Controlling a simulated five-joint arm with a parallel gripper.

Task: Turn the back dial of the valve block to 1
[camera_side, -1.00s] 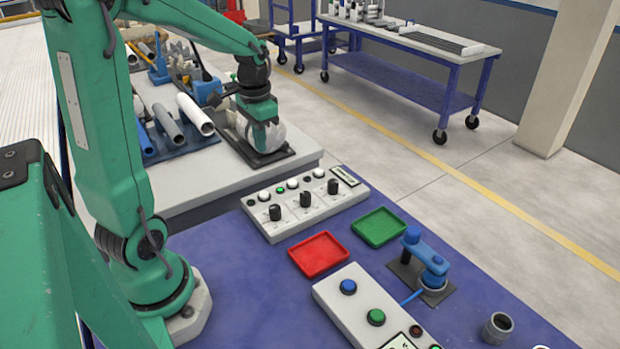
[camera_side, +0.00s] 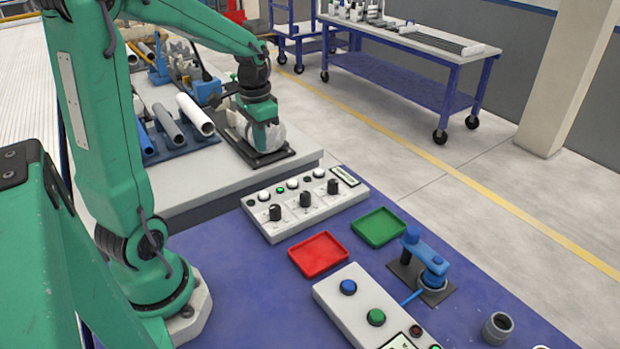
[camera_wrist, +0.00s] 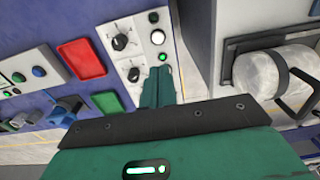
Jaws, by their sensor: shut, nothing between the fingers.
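The valve block, a white panel (camera_side: 270,228), carries a row of three black dials: left (camera_side: 275,212), middle (camera_side: 305,199) and right (camera_side: 333,187). Small round lights sit behind them, one lit green. The dial marks are too small to read. My gripper (camera_side: 264,150) is above and beyond the panel, apart from the dials, in front of a white cylinder. In the wrist view the fingers of my gripper (camera_wrist: 158,72) are together with nothing between them. Two dials (camera_wrist: 121,42) show beside them there; the third is hidden behind my gripper.
A red tray (camera_side: 318,254) and a green tray (camera_side: 379,228) lie in front of the panel. A button box (camera_side: 335,300) and a blue fixture (camera_side: 435,262) stand nearer. The white cylinder (camera_wrist: 256,82) lies on a dark fixture beside the panel. Pipes (camera_side: 194,114) lie on a rack at left.

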